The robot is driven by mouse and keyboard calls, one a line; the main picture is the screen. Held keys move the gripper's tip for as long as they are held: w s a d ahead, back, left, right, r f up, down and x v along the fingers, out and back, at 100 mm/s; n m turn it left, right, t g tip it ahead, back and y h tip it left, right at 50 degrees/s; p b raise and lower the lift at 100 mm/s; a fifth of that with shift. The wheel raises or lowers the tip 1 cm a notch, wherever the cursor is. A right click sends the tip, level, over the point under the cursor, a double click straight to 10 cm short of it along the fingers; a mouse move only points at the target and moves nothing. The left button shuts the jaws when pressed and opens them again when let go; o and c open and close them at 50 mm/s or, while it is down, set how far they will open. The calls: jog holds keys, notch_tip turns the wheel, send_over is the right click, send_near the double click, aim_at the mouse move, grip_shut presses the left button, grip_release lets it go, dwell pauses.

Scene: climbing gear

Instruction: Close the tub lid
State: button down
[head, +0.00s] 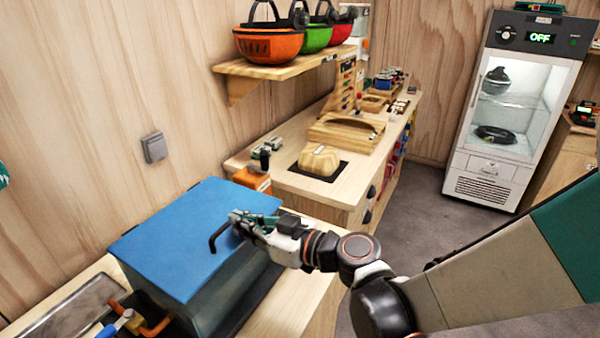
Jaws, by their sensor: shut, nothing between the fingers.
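A dark tub (222,301) with a flat blue lid (178,248) stands on the wooden counter at the lower left. The lid lies over the top of the tub and looks level; whether it is fully seated along the far edges I cannot tell. A black bar handle (215,240) shows near the lid's right edge. My gripper (236,220) is shut and empty, over the right part of the lid next to the handle. Whether its fingertips touch the lid or the handle I cannot tell.
A metal tray (72,308) and an orange-handled tool (155,329) lie left of the tub. An orange box (254,180) stands behind it. A wall shelf (285,66) holds helmets. A glass-door cabinet (515,105) stands at the back right. Grey floor is free in between.

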jog(key=s+d+m+h, duration=0.4)
jog(key=d+h, duration=0.1)
jog(key=d, duration=0.6)
jog(key=s+d+f+m+h, duration=0.1)
jog(key=s+d+m+h, duration=0.3)
jog(key=d, duration=0.7)
jog(key=s+d+m+h, duration=0.4)
jog(key=d+h, duration=0.1)
jog(key=d, duration=0.5)
jog(key=shift+s+d+f+g+h, duration=0.3)
jog(key=shift+s+d+f+g, duration=0.05)
jog(key=shift+s+d+g, duration=0.05)
